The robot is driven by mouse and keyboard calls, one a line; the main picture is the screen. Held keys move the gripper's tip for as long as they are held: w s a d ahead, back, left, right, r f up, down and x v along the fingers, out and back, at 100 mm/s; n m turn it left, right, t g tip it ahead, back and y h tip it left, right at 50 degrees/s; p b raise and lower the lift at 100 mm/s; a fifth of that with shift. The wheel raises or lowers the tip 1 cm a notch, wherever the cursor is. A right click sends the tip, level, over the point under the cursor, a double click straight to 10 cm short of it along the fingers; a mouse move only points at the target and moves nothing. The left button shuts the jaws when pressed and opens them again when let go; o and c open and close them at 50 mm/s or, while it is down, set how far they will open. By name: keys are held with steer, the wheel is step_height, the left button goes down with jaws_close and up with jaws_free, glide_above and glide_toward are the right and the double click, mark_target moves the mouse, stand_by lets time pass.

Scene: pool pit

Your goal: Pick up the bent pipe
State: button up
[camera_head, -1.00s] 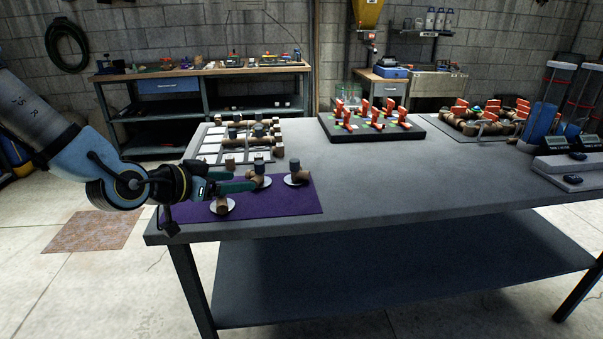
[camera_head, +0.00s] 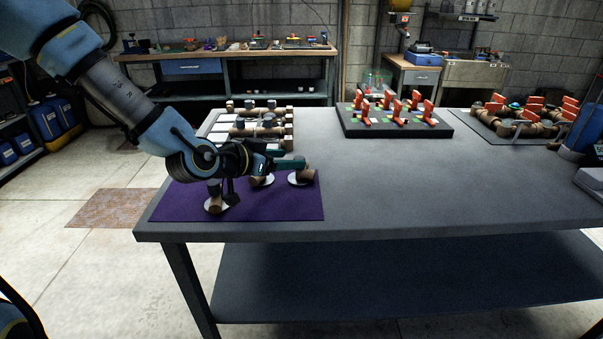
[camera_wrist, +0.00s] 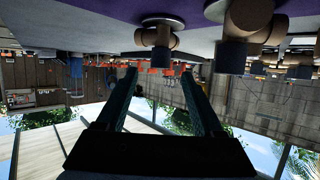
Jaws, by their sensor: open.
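Several brown bent pipes with dark grey ends stand on white discs on a purple mat (camera_head: 270,212). One bent pipe (camera_head: 215,198) is at the mat's front left, another (camera_head: 262,181) is in the middle, partly hidden by my gripper, and another (camera_head: 300,176) is at the right. My gripper (camera_head: 290,158) is low over the mat's back edge, near the middle and right pipes. In the wrist view, which is upside down, the fingers (camera_wrist: 158,76) are apart with nothing between them. One bent pipe (camera_wrist: 160,40) shows just beyond the tips, and a nearer one (camera_wrist: 248,25) is to the right.
Behind the mat lies a white-squared board (camera_head: 222,128) with more pipe pieces. A black tray with red-handled valves (camera_head: 420,118) and a grey tray of pipework (camera_head: 520,120) stand farther right. The grey tabletop (camera_head: 400,190) between is clear.

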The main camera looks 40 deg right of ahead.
mark_target(299, 158)
steer(key=shift+f+p+x, duration=0.1)
steer(key=shift+p+x, duration=0.35)
steer(key=shift+x, duration=0.85)
steer(key=shift+f+p+x, duration=0.15)
steer(key=shift+p+x, duration=0.25)
steer(key=shift+x, duration=0.9)
steer(key=shift+a, duration=0.1)
steer(key=shift+c, duration=0.2)
jaws_close()
